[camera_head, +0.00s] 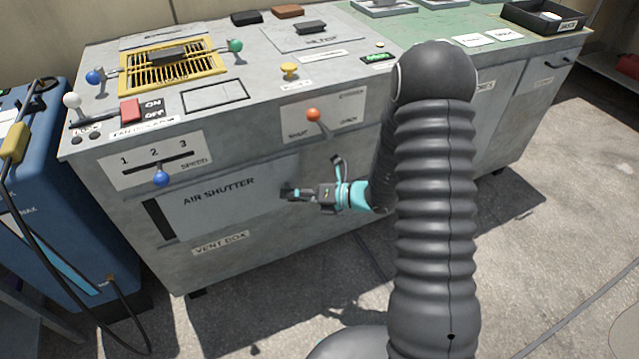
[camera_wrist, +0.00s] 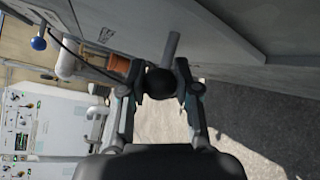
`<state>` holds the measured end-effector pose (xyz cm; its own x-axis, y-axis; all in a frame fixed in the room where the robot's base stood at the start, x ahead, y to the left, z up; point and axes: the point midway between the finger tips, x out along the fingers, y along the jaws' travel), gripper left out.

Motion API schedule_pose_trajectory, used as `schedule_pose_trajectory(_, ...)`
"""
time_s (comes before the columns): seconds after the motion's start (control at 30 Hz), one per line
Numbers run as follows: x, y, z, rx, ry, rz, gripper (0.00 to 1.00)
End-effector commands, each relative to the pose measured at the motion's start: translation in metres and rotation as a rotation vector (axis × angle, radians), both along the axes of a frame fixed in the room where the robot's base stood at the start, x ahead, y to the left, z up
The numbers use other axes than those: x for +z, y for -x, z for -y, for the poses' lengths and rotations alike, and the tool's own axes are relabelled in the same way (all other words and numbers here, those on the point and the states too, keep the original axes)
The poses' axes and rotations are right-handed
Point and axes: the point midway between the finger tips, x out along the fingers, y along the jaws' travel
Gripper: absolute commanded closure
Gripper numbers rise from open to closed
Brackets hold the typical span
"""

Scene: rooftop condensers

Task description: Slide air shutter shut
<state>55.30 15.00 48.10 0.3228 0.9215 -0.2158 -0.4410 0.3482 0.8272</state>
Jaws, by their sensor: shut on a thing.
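The air shutter (camera_head: 215,210) is a grey sliding panel on the cabinet front, labelled AIR SHUTTER. A narrow dark upright gap (camera_head: 160,221) shows at its left edge. My gripper (camera_head: 290,193) is at the panel's right end. In the wrist view my gripper (camera_wrist: 159,78) is shut on a round black knob (camera_wrist: 160,84), with a finger on each side. A grey stem (camera_wrist: 172,46) runs from the knob toward the cabinet face.
A lever with an orange knob (camera_head: 313,115) sits above the shutter, and a blue speed knob (camera_head: 161,178) sits above its left end. A blue machine (camera_head: 50,200) with hoses stands left of the cabinet. The floor in front is clear.

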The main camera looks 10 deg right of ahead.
Motion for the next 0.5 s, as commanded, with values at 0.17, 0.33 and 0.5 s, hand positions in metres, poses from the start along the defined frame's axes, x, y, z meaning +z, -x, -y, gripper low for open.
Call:
schedule_pose_trajectory(0.17,0.0,0.01,-0.03,0.002,0.0,-0.001,1.0)
schedule_pose_trajectory(0.33,0.0,0.014,-0.043,0.0,0.0,0.0,1.0)
schedule_pose_trajectory(0.5,0.0,0.015,-0.048,0.003,0.0,0.001,1.0)
